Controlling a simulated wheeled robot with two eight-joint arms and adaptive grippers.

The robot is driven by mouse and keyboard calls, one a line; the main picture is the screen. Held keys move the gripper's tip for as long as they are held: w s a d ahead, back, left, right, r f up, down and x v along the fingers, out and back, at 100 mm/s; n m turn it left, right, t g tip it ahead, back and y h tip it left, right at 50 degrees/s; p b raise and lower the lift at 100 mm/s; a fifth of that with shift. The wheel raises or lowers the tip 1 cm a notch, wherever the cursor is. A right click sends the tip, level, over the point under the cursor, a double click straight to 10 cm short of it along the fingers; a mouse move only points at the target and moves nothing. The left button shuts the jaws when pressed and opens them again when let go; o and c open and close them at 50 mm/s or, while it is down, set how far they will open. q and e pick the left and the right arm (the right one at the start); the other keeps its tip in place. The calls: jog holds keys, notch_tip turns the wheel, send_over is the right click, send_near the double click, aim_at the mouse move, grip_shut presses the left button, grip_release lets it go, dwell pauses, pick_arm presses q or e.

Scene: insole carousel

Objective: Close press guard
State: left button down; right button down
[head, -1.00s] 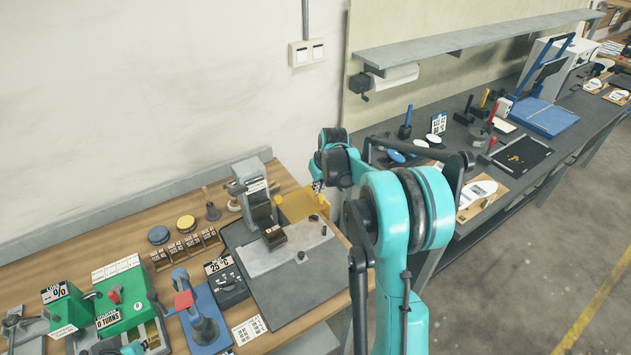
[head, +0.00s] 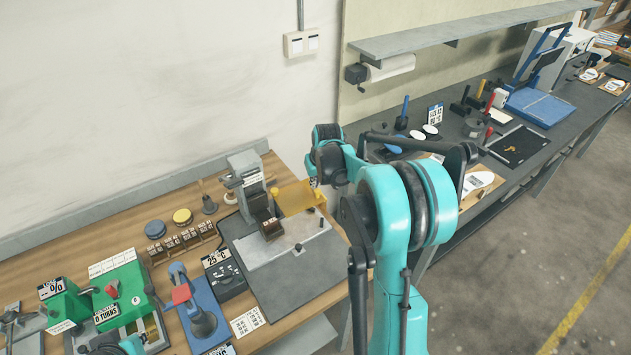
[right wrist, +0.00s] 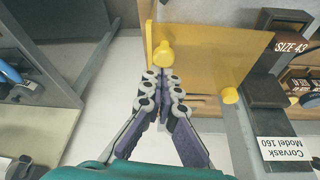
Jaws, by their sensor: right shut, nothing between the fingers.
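The press guard (head: 296,198) is a see-through yellow panel at the right side of the grey press (head: 247,185) in the head view. In the right wrist view the guard (right wrist: 215,45) stands upright across the top, with one yellow knob (right wrist: 163,55) near its left edge and another knob (right wrist: 230,96) lower right. My right gripper (right wrist: 162,82) is shut and empty, its fingertips just below the left knob; I cannot tell if they touch. In the head view the right gripper (head: 315,184) is small and partly hidden by my arm.
The press stands on a grey plate (head: 290,285) with a dark block (head: 271,228) in front. A rack of size blocks (head: 183,243), a temperature box (head: 224,275) and green counters (head: 125,290) sit left. A dark bench (head: 450,180) runs right. A gap to the floor separates the benches.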

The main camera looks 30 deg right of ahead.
aim_at(310, 206)
jog(key=shift+s+a+m, duration=0.4)
jog(key=shift+s+m, duration=0.15)
jog(key=shift+m, duration=0.05)
jog(key=s+a+m+h, duration=0.1)
jog(key=s+a+m, duration=0.1)
jog(key=s+a+m+g+h, duration=0.1)
jog(key=s+a+m, duration=0.1)
jog(key=m, duration=0.1)
jog(key=shift+a, duration=0.3)
jog(key=s+a+m+g+h, duration=0.1)
jog(key=a+m, duration=0.5)
jog(key=a, duration=0.2)
jog(key=shift+s+a+m+g, duration=0.15)
jog(key=shift+a+m+g, duration=0.15)
jog(key=shift+g, duration=0.1)
